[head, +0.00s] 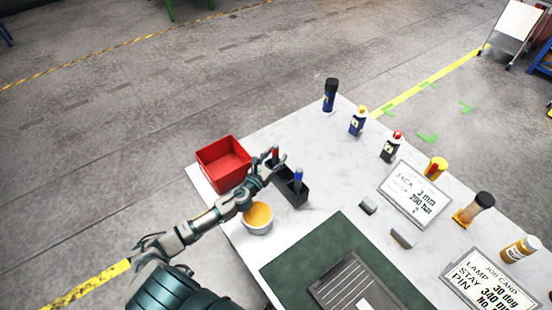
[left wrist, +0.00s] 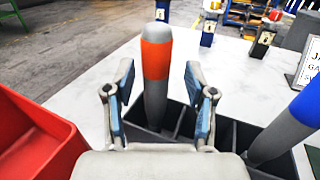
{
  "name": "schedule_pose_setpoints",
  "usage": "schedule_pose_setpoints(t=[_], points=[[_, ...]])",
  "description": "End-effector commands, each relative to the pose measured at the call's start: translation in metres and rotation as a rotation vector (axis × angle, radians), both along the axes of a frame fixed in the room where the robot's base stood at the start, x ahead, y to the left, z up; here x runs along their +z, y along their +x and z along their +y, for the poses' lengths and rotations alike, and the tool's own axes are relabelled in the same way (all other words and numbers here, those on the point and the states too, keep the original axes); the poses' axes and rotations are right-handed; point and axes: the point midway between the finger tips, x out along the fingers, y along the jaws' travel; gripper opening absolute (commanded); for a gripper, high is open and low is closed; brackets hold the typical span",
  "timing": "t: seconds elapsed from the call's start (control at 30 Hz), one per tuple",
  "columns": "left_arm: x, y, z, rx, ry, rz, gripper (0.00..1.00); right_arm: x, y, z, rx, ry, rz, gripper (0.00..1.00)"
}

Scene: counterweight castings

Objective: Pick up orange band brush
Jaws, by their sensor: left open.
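The orange band brush (left wrist: 156,70) stands upright in a compartment of the dark holder (head: 292,192). My left gripper (head: 271,161) is open, with one finger on each side of the brush in the left wrist view (left wrist: 160,95). I cannot tell whether either finger touches it. A second brush, with a blue band (left wrist: 300,112), leans in another compartment on the right. My right gripper is not in view.
A red bin (head: 222,162) stands close left of the holder. A bowl of yellow-orange contents (head: 258,217) sits below my left forearm. Bottles, including a dark blue one (head: 330,95), line the table's far edge. A green mat (head: 300,262) lies in front.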

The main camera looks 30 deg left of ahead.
Motion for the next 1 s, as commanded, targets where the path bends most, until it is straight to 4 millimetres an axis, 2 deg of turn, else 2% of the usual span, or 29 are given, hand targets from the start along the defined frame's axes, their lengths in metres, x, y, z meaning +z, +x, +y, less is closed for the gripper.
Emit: schedule_pose_setpoints(t=[0.1, 0.33, 0.37, 0.57, 0.87, 1.0], points=[[-0.002, 0.011, 0.002, 0.001, -0.002, 0.001, 0.55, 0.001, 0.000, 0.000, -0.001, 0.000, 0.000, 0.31], [-0.002, 0.012, 0.001, 0.000, -0.001, 0.001, 0.55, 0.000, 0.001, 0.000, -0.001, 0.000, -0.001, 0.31], [-0.002, 0.012, 0.001, 0.000, -0.001, 0.001, 0.50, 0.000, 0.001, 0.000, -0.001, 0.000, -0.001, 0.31], [-0.002, 0.013, 0.001, 0.000, 0.000, 0.001, 0.00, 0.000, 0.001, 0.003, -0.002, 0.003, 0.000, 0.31], [0.000, 0.012, 0.000, 0.000, 0.001, 0.000, 0.00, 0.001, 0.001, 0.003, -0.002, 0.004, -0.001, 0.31], [0.017, 0.013, 0.001, -0.001, 0.002, -0.002, 0.00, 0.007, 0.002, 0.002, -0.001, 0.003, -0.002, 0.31]])
